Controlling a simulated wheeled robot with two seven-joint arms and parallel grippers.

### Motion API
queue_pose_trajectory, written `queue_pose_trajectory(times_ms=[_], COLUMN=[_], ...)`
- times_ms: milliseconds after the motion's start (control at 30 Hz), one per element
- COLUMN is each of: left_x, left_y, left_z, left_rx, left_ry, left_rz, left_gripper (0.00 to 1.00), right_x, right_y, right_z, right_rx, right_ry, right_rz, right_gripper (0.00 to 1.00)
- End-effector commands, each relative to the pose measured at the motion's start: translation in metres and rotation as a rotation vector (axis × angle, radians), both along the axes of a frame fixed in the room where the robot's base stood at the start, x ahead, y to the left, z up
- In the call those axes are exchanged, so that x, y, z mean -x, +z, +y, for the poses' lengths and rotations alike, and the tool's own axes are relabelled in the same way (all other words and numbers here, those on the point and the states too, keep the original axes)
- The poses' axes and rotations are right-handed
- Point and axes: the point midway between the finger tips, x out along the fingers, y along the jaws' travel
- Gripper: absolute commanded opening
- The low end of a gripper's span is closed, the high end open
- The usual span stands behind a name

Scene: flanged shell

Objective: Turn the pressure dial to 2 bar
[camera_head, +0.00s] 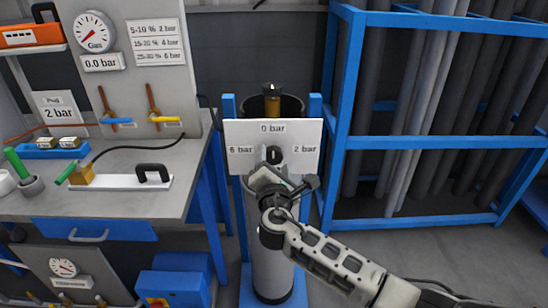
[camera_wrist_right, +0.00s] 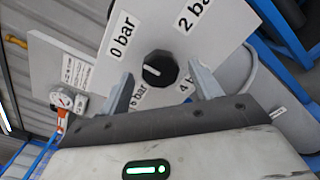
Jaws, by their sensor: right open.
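The pressure dial is a black faceted knob (camera_wrist_right: 160,70) on a white plate (camera_wrist_right: 112,72) lettered 0, 2, 4 and 6 bar. Its short white mark lies on the left of the knob in the right wrist view, roughly on the 0 bar side. In the head view the knob (camera_head: 274,155) sits mid-plate; the 4 bar label is hidden behind my gripper. My right gripper (camera_head: 277,176) is open just in front of the plate. In the wrist view its two fingers (camera_wrist_right: 161,70) stand either side of the knob, with gaps visible. My left gripper is not in view.
The plate stands on a grey cylinder (camera_head: 272,262) between blue posts. A workbench (camera_head: 185,160) with a gas gauge (camera_head: 94,33) reading 0.0 bar and a 2 bar sign (camera_head: 58,108) is at left. A blue rack (camera_head: 420,142) of pipes stands at right.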

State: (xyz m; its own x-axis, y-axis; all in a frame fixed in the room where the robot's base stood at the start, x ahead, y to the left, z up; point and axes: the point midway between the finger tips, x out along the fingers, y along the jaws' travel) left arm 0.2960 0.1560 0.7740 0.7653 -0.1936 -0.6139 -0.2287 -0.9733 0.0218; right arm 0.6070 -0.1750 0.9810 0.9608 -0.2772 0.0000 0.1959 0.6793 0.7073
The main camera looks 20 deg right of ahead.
Motion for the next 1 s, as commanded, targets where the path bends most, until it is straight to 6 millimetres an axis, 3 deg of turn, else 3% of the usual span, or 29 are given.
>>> queue_pose_trajectory(times_ms=[200,500,667,1000], left_x=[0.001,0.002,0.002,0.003], left_y=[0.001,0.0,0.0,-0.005], left_z=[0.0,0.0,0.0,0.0], left_rx=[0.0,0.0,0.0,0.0], left_ry=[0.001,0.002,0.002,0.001], left_rz=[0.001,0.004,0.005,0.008], left_gripper=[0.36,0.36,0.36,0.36], right_x=[-0.017,-0.018,-0.018,-0.018], right_y=[0.0,0.0,0.0,-0.002], right_z=[-0.005,-0.005,-0.005,-0.005], right_rx=[0.001,0.0,0.0,-0.031], right_ry=[0.0,0.001,0.001,0.001], right_rz=[0.0,0.001,0.001,-0.008], right_gripper=[0.64,0.64,0.2,0.19])
